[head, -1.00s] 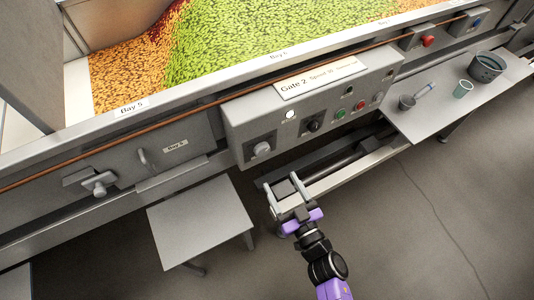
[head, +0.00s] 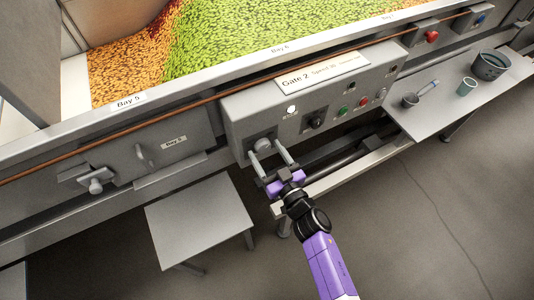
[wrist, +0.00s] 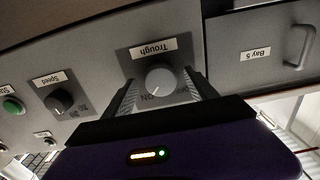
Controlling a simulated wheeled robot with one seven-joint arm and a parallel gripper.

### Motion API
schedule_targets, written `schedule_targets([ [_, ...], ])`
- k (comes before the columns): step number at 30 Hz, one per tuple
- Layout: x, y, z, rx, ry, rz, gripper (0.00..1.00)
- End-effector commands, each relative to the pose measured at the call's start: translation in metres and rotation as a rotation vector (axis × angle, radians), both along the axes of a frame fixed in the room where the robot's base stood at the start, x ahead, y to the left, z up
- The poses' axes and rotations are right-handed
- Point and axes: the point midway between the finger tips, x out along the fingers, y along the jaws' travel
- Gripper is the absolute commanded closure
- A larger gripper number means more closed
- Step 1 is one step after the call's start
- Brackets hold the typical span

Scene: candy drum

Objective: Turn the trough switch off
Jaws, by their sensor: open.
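The trough switch is a round light-grey knob (wrist: 161,82) on a dark plate labelled "Trough" in the wrist view, with "ON" marked beside it. In the head view the knob (head: 264,146) sits at the lower left of the Gate 2 control panel (head: 240,118). My gripper (head: 270,156) is open, its two fingers pointing at the panel, one to each side of the knob. In the wrist view the fingers (wrist: 164,92) flank the knob with gaps visible. I cannot tell whether either finger touches it.
A dark speed knob (wrist: 60,101) and a green button (wrist: 12,105) are beside the switch. A grey side table (head: 200,222) stands lower left. A shelf (head: 440,115) with a dark bucket (head: 489,66) and a cup (head: 466,86) is at right. Candy fills the bays above.

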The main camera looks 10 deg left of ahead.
Motion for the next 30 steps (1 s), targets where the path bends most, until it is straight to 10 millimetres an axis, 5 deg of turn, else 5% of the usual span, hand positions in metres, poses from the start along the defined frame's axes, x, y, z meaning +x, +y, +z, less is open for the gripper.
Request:
schedule_targets([
  [5,-0.0003,0.0001,0.0001,0.0,0.0,0.0,0.35],
  [14,-0.0005,-0.0001,0.0,0.0,0.0,0.0,0.94],
  [30,-0.0005,-0.0006,-0.0005,-0.14,-0.095,0.0,0.95],
])
